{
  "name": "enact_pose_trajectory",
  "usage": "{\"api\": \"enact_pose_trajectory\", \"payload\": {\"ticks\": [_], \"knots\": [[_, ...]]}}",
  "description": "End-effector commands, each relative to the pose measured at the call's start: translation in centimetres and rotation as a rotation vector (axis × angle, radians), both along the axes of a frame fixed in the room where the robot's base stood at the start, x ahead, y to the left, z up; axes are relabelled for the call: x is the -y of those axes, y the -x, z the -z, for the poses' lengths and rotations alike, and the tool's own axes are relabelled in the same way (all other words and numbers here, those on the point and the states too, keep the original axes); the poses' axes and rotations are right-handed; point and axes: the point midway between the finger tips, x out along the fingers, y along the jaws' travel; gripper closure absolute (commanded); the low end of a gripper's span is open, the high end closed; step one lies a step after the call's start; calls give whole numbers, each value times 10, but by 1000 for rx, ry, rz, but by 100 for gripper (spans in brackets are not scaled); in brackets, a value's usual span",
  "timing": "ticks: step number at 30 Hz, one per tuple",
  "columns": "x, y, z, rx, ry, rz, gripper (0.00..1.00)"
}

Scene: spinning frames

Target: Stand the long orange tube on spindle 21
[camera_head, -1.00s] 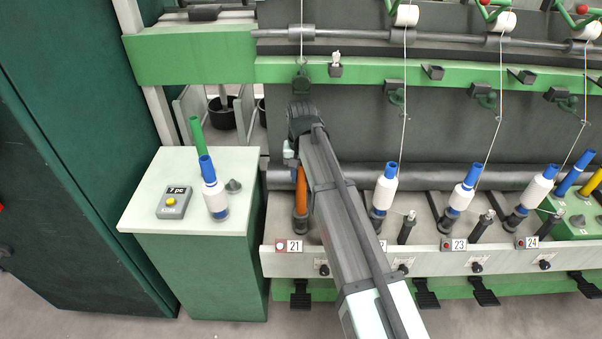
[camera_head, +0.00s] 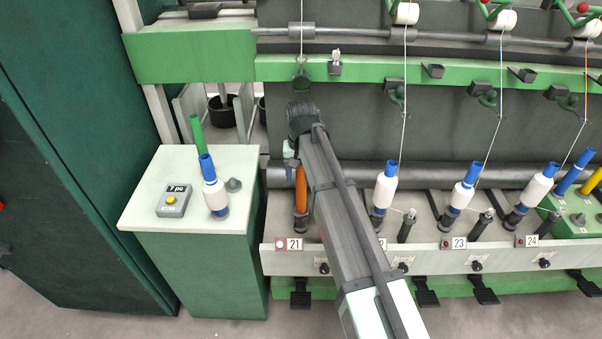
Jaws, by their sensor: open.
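The long orange tube (camera_head: 301,191) stands upright over the dark base at spindle 21, above the "21" label (camera_head: 295,244). Its upper end is close to my gripper (camera_head: 291,158), which is just above and to the left of it. My gripper is open. Its fingers are small here and partly hidden by my own arm, which crosses in front on the right. The spindle itself is hidden inside or behind the tube.
White bobbins on blue tubes (camera_head: 384,190) stand on the spindles to the right. A side cabinet (camera_head: 190,236) holds a wound bobbin (camera_head: 214,194), a green tube (camera_head: 197,132) and a counter box (camera_head: 174,201). A thread guide (camera_head: 301,80) hangs above spindle 21.

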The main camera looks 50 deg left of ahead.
Motion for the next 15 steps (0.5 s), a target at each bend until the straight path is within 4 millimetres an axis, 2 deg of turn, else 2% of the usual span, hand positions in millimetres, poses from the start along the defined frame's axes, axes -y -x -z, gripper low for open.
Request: {"api": "enact_pose_trajectory", "payload": {"ticks": [5, 8, 15], "knots": [[0, 0, -3, 1, -1, 0, 38], [0, 0, -12, 1, -1, 0, 38], [-1, -1, -52, 1, -2, 0, 38]]}}
